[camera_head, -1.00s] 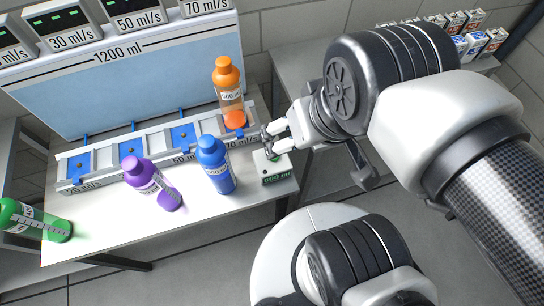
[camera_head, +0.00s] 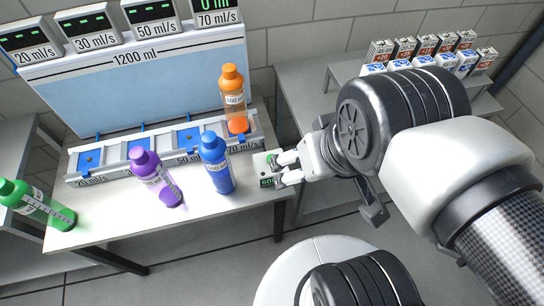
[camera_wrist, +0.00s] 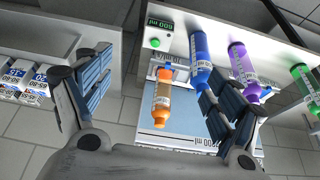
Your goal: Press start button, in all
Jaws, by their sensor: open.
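The small white box (camera_head: 265,157) stands at the right front of the white table, with a green lit display and a green button on top. In the head view my gripper partly covers it; the wrist view shows the box's green display (camera_wrist: 157,22) and round green button (camera_wrist: 155,42) clearly. My gripper (camera_head: 284,167) is at the box's right side, overlapping it in the picture; I cannot tell whether it touches. In the wrist view my gripper's fingers (camera_wrist: 152,82) are spread apart with nothing held between them.
An orange bottle (camera_head: 232,90) stands in the rack's 70 ml/s slot. A blue bottle (camera_head: 217,163), a purple bottle (camera_head: 155,177) and a green bottle (camera_head: 37,204) are on the table's front part. White cartons (camera_head: 450,62) stand on the side table (camera_head: 325,90).

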